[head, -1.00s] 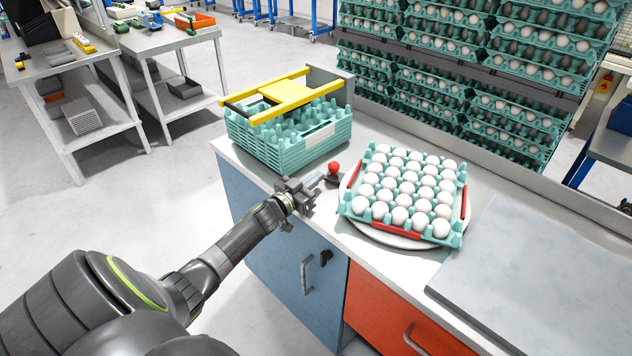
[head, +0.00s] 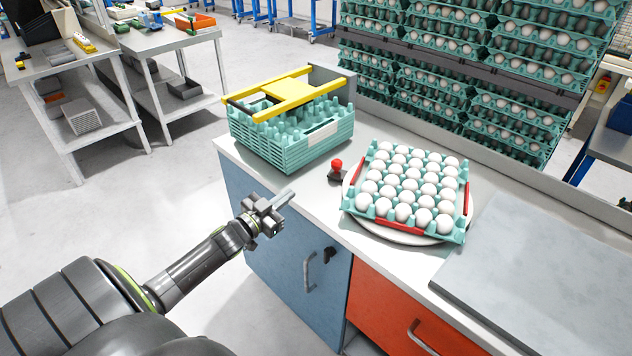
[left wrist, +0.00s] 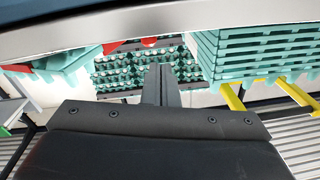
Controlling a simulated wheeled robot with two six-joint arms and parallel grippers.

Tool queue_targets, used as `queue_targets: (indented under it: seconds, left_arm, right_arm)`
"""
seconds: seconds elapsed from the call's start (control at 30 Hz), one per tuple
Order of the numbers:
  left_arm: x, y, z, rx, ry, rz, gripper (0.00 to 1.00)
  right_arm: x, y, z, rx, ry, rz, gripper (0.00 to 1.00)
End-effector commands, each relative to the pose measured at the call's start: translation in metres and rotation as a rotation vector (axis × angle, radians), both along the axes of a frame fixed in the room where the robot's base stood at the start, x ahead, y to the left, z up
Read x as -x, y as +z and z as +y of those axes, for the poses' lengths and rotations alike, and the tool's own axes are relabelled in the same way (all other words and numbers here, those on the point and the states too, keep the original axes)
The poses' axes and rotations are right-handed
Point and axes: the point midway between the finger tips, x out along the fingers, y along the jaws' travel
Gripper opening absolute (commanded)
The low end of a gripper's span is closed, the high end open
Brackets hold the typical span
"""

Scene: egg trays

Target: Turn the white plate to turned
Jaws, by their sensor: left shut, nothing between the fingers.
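The round white plate (head: 385,234) lies on the counter, mostly covered by a teal egg tray (head: 446,235) filled with white eggs. Red clamps sit along the tray's sides. A red-knobbed control (head: 337,169) on a dark base stands just left of the plate. My left gripper (head: 288,196) is shut and empty, over the counter's front edge, left of the plate and apart from it. It also shows in the left wrist view (left wrist: 160,72), fingers together. My right gripper is not in view.
A stack of empty teal trays (head: 290,145) with a yellow-barred frame (head: 290,92) stands at the counter's back left. A grey slab (head: 545,270) lies right of the plate. Racks of egg trays (head: 450,75) stand behind.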

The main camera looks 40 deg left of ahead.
Motion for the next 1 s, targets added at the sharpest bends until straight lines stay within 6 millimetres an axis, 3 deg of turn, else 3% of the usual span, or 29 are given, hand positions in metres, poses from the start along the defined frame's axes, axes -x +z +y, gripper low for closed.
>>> queue_targets:
  seconds: [0.53, 1.0]
  left_arm:
    - [-0.003, 0.007, -0.038, -1.14, 0.067, 0.08, 0.0]
    - [-0.001, 0.017, -0.069, -2.134, -0.064, 0.182, 0.0]
  right_arm:
    - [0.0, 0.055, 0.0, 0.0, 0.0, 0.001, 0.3]
    - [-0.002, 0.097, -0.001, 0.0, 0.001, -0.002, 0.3]
